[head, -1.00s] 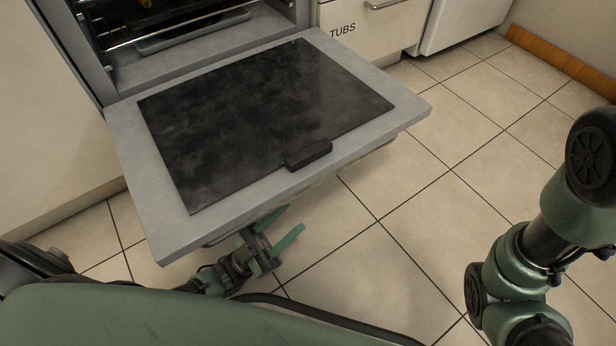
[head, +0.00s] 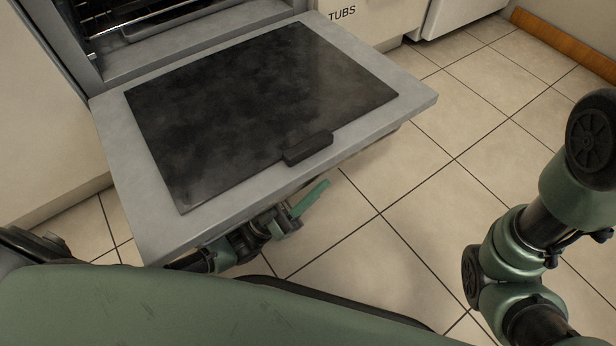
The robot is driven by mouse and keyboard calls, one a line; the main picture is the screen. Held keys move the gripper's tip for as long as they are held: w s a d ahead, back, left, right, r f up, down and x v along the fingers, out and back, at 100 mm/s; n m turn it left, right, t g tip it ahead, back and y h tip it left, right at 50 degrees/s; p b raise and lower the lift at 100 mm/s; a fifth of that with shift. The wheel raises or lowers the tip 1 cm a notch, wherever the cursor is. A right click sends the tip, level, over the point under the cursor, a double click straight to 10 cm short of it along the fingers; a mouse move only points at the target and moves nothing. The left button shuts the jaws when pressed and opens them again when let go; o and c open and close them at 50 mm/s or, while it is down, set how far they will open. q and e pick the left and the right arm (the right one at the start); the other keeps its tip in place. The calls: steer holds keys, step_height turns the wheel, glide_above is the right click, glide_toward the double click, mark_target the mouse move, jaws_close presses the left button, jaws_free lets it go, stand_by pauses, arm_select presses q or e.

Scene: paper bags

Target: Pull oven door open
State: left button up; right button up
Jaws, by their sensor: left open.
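The oven door (head: 365,150) is folded down and lies about flat, its dark glass panel facing up. A small black block (head: 308,149) sits at the front edge of the glass. The oven (head: 190,50) stands open behind the door, with a wire rack inside. My left gripper (head: 303,208) is open and empty, below and just in front of the door's front edge; the door hides part of it. I cannot tell whether it touches the door. My right arm shows at the right, but its gripper is out of view.
A white drawer front labelled TUBS (head: 370,20) is right of the oven, with a white appliance (head: 455,15) beyond it. A wooden baseboard (head: 565,42) runs along the right wall. The tiled floor (head: 400,220) is clear between door and right arm.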

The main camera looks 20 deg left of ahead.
arm_select(q)
jaws_close()
stand_by(1.4)
